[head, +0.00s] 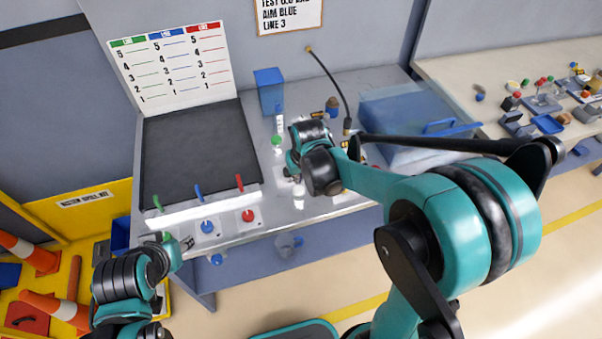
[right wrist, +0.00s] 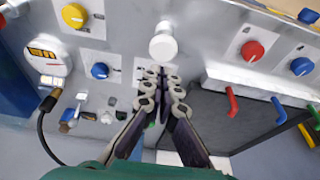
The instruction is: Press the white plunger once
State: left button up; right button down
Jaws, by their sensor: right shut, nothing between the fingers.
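Yellow (right wrist: 74,15), blue (right wrist: 100,71) and red (right wrist: 252,50) knobs surround the plunger. Red (right wrist: 232,103) and blue (right wrist: 279,108) levers stand at the right. A clear blue-lidded box (head: 410,120) and a blue container (head: 270,90) are on the bench. The dark panel (head: 195,150) is clear.

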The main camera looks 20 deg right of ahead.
aim_at(300, 191)
jog(key=shift+f+b, duration=0.45)
jog(key=shift+f, duration=1.5)
jog(key=shift+s, duration=0.1)
notch_tip(300, 191, down, 3)
jog(key=shift+b, duration=1.2)
jog(key=shift+r, duration=0.15)
notch_tip(300, 191, up, 5)
jog(key=p, duration=0.4)
jog(key=p+v, duration=0.2)
jog(key=v, duration=0.7)
jog(key=shift+s, duration=0.15)
